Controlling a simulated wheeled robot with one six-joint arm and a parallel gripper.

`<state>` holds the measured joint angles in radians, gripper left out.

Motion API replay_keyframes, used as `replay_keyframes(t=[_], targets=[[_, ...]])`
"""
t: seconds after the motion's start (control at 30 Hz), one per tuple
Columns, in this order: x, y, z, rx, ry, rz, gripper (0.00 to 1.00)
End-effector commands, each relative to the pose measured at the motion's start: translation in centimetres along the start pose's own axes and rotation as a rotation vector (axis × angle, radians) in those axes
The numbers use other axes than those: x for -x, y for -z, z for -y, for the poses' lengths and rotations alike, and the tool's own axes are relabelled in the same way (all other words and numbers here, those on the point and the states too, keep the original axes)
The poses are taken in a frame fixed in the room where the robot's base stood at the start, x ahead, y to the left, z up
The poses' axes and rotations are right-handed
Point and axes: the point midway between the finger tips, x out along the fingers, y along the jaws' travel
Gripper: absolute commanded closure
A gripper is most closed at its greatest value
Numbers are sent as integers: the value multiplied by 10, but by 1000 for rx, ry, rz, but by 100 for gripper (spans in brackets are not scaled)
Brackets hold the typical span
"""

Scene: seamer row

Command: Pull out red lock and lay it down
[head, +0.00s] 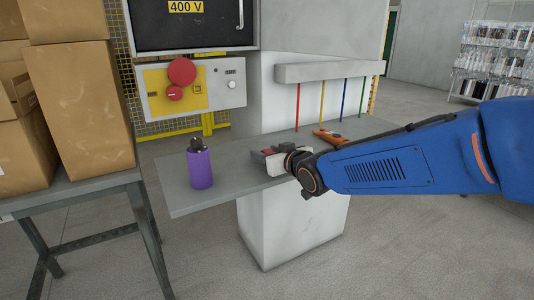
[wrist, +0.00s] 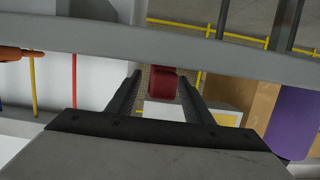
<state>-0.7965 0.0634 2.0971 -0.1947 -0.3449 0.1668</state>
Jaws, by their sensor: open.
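The red lock (wrist: 163,83) shows as a dark red block between the tips of my gripper's fingers in the wrist view. In the head view a bit of red (head: 269,151) shows at the tip of my gripper (head: 266,155), just over the grey shelf (head: 205,199). My gripper (wrist: 155,85) is open, one finger on each side of the lock. I cannot tell whether the lock rests on the shelf or touches a finger. The lock's shackle is not clear.
A purple bottle (head: 200,166) stands on the shelf at left; an orange tool (head: 330,137) lies behind my gripper. Coloured cords hang from a bar (head: 330,71). A switch box (head: 220,83) has red knobs. Cartons (head: 80,105) fill the left.

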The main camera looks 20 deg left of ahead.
Motion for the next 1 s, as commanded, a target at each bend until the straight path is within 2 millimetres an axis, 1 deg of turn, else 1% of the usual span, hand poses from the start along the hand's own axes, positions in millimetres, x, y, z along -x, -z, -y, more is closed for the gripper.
replay_keyframes(t=[0.13, 0.27, 1.0], targets=[[4, 0, 0, 0, 0, -1, 53], [18, 1, 0, 0, 0, -1, 53], [134, 1, 0, 1, 0, -3, 53]])
